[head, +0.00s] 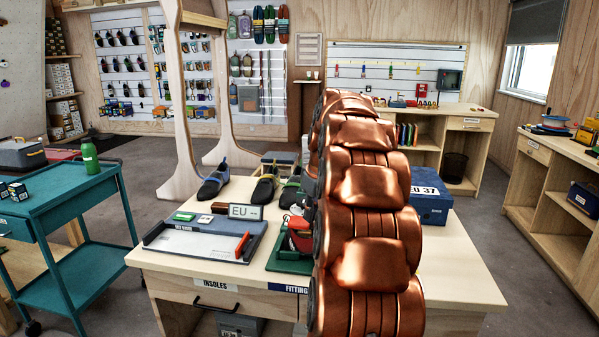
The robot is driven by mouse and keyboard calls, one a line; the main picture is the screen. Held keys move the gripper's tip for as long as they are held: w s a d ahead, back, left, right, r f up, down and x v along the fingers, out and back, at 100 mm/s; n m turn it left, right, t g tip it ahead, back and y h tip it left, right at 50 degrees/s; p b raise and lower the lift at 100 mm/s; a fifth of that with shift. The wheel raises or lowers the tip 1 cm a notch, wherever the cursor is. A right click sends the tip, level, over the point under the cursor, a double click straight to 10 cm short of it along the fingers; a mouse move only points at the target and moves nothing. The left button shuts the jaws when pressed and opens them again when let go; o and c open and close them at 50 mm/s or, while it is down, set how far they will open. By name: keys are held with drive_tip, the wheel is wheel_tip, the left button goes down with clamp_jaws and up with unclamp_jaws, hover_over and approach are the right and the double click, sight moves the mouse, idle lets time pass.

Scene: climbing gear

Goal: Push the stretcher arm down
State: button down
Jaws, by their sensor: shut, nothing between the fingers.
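A red device on a green base (287,262) stands on the wooden bench and may be the shoe stretcher. My copper-coloured arm covers its right side, so I cannot make out a stretcher arm or its position. My arm rises through the middle of the head view, right in front of this device. My gripper cannot be made out; it seems hidden behind my own arm links.
On the bench (440,279) are a grey-blue measuring board (200,243) with an orange bar, an EU sign (245,211), dark climbing shoes (213,183) and a blue box (430,205). A teal cart (75,207) stands left. Bare bench top shows at the right.

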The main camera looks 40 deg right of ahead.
drive_tip(key=v, duration=1.2)
drive_tip(key=shift+f, duration=0.1)
idle(0.6)
